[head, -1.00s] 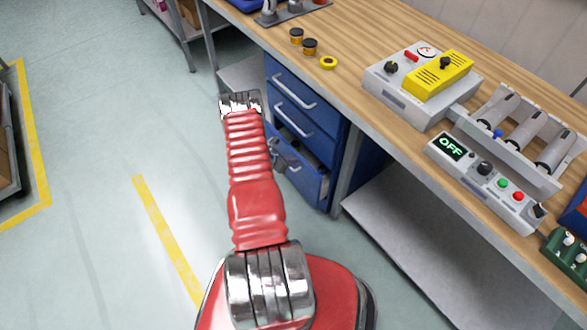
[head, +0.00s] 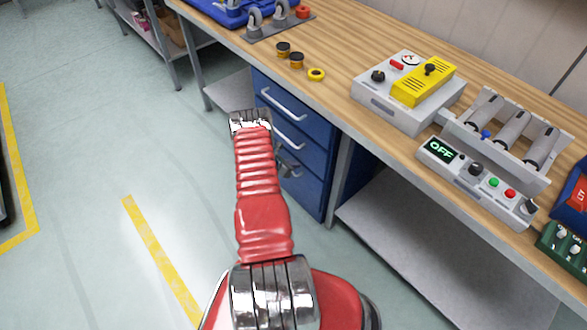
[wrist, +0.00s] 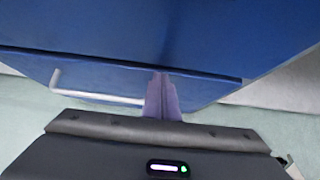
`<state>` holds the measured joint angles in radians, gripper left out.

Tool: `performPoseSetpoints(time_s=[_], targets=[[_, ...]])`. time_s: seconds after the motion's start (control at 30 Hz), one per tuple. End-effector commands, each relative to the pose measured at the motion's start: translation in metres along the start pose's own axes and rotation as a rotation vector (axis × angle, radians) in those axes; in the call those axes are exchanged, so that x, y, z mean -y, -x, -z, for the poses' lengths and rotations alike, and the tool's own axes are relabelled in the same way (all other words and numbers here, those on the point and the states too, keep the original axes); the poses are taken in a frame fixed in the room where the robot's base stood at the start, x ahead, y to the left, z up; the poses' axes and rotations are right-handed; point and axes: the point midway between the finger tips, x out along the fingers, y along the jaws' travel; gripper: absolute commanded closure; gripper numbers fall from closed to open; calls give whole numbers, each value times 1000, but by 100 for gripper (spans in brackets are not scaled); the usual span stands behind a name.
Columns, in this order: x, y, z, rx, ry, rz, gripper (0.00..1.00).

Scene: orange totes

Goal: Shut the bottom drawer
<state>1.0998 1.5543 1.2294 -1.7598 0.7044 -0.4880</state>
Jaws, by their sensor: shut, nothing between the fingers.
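The blue drawer unit (head: 322,160) stands under the workbench, with silver bar handles on its fronts. The bottom drawer (head: 308,194) looks flush with the drawers above it, with no gap visible in the head view. My gripper (head: 290,172) is at its front, partly hidden behind my red arm. In the wrist view, the shut, empty fingers (wrist: 161,96) point at a blue drawer front (wrist: 205,92) and seem to touch or almost touch it. A pale handle (wrist: 95,95) lies left of the fingers. Exact contact cannot be told.
The wooden workbench (head: 335,105) overhangs the drawers and carries a grey box with a yellow block (head: 423,84). A metal leg (head: 336,180) and a low grey shelf (head: 440,245) are right of the drawers. Open floor (head: 100,130) lies to the left.

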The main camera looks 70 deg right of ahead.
Motion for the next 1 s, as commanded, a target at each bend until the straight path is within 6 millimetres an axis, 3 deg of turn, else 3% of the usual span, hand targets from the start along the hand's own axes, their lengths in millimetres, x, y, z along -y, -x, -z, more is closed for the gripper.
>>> performPoseSetpoints(time_s=[0.17,0.37,0.5,1.0], targets=[[-1,-2,-4,4,-3,-6,100],[1,13,10,1,0,-5,100],[3,29,26,1,3,-4,100],[3,107,26,2,2,-5,100]])
